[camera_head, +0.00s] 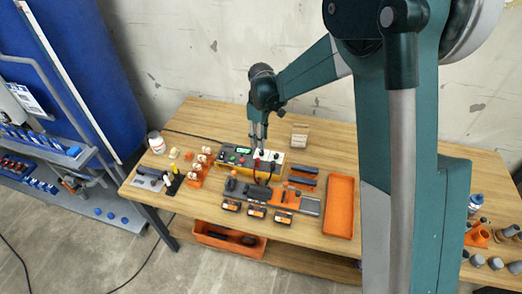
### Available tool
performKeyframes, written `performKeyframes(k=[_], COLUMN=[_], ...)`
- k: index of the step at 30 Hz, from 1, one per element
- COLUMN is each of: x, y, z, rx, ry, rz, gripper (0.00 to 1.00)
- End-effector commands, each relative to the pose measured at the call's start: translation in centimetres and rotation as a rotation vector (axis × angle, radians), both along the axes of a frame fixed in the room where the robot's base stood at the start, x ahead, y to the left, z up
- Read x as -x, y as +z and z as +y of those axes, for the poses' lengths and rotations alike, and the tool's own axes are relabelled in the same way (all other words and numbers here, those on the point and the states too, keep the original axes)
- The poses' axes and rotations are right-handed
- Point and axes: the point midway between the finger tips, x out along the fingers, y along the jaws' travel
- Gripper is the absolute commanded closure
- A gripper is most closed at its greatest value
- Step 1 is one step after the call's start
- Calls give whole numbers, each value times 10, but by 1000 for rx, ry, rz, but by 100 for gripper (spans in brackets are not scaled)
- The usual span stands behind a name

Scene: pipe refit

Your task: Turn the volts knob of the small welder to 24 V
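The small welder appears to be the yellow box (227,164) near the middle of the wooden table. It has a dark panel with a lit green display (242,150), and a white panel (274,156) with small dark spots at its right. The volts knob cannot be made out, and no setting can be read at this size. My gripper (259,149) points down at the box, between the display and the white panel, and its fingers hide part of it. I cannot tell whether it touches a knob or how far its fingers are apart.
An orange tray (339,205) lies right of the box. A fixture with orange and grey parts (285,200) is in front. A white bottle (156,142) and orange holders (196,172) stand left; a pale block (299,136) stands behind.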

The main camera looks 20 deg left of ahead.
Motion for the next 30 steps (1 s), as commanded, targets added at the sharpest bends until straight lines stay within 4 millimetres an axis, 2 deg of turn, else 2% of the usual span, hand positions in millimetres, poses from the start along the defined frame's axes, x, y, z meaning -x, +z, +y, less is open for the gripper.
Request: performKeyframes(k=[18,24,30], x=[0,0,0], y=[-63,-73,-74], z=[0,0,0], rx=[0,0,0], ry=[0,0,0], rz=[1,1,1], gripper=[70,70,70])
